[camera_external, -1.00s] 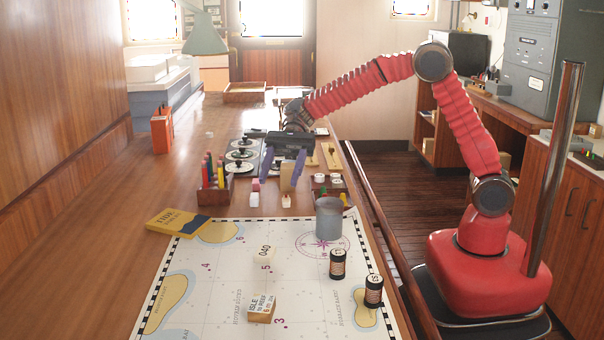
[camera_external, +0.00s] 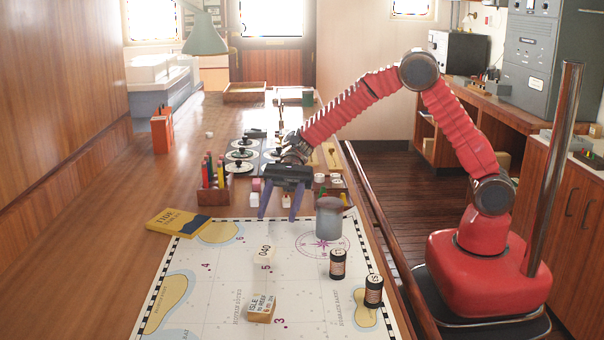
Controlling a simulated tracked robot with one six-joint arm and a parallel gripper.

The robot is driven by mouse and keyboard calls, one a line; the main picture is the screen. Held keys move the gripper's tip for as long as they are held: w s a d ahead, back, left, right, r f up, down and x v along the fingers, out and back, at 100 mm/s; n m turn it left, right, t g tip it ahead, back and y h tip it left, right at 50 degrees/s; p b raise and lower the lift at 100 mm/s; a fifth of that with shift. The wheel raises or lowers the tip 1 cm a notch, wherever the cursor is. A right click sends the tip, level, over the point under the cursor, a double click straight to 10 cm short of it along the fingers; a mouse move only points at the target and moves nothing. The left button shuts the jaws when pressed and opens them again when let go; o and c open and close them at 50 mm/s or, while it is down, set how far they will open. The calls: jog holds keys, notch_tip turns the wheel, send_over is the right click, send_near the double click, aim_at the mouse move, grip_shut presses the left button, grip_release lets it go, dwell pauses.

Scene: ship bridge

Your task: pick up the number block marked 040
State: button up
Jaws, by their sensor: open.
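The number block marked 040 (camera_external: 264,254) is a small white block with dark digits. It lies on the sea chart (camera_external: 200,300), just above the printed 5. My gripper (camera_external: 279,216) is open and empty. Its two purple fingers point down near the chart's far edge, beyond the block and slightly right of it in the picture. The fingers are apart from the block, and nothing hides it.
A wooden block with lettering (camera_external: 261,307) lies nearer on the chart. A grey cup (camera_external: 328,218) and two dark labelled cylinders, one here (camera_external: 337,264) and one here (camera_external: 373,291), stand to the right. A yellow book (camera_external: 178,222) lies left. A pen holder (camera_external: 215,188) stands behind.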

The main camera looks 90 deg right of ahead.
aim_at(266, 248)
jog(key=x, duration=0.6)
jog(key=shift+x, duration=2.55)
jog(key=shift+f, duration=0.1)
jog(key=c, duration=1.1)
notch_tip(266, 248, up, 10)
jog(key=shift+w+r, duration=0.1)
